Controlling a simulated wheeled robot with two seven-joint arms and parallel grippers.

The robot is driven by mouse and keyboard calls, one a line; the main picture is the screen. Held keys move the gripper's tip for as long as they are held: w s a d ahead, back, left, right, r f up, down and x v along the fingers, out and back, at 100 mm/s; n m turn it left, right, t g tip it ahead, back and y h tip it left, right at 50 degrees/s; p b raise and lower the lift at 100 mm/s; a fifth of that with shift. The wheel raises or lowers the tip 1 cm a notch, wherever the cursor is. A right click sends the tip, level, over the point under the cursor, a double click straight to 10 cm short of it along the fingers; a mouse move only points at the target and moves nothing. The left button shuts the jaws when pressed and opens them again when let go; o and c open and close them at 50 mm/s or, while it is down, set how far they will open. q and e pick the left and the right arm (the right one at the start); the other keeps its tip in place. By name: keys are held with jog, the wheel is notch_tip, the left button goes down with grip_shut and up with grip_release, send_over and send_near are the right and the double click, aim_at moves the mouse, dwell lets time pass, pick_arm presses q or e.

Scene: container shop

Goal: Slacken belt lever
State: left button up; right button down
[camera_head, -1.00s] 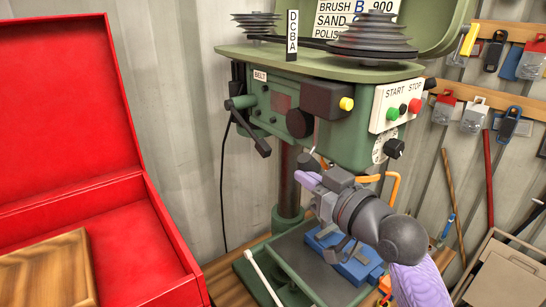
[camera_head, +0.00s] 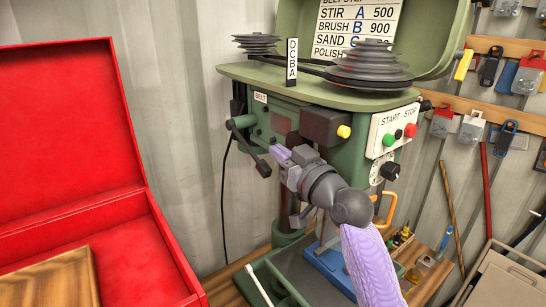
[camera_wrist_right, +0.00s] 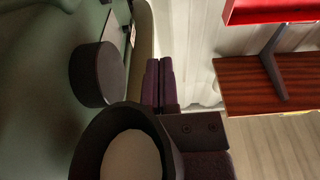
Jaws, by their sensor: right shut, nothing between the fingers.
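The belt lever (camera_head: 255,155) is a dark, angled handle on the left side of the green drill press head (camera_head: 345,160), below the BELT label (camera_head: 260,97). It slants down to the right and ends in a dark grip. My right gripper (camera_head: 279,153) is shut and empty, its purple fingers pointing left just right of the lever's grip, seemingly with a small gap; depth is hard to judge. In the right wrist view the shut fingers (camera_wrist_right: 158,85) stand beside a dark round knob (camera_wrist_right: 97,74). My left gripper is in neither view.
The stepped pulleys (camera_head: 370,68) and belt sit on top of the press. The start and stop panel (camera_head: 394,130) is at its right. An open red box (camera_head: 70,130) fills the left. A blue vise (camera_head: 330,265) is below my right arm.

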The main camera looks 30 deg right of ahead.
aim_at(267, 166)
jog(key=f, duration=0.1)
jog(key=w+f, duration=0.2)
jog(key=shift+w+a+f, duration=0.2)
jog(key=shift+w+f, duration=0.05)
jog(key=shift+f, duration=0.05)
jog(key=f+b, duration=0.1)
jog(key=b, duration=0.1)
jog(key=shift+f+b, duration=0.15)
jog(key=shift+b, duration=0.25)
jog(key=shift+w+f+t+b, duration=0.15)
jog(key=shift+t+b, duration=0.25)
jog(key=shift+b, duration=0.3)
jog(key=w+f+t+b, duration=0.3)
jog(key=f+b, duration=0.4)
jog(key=b, duration=1.2)
jog(key=shift+w+a+f+y+b, duration=0.2)
jog(key=shift+w+a+y+b, duration=0.15)
jog(key=shift+w, duration=0.35)
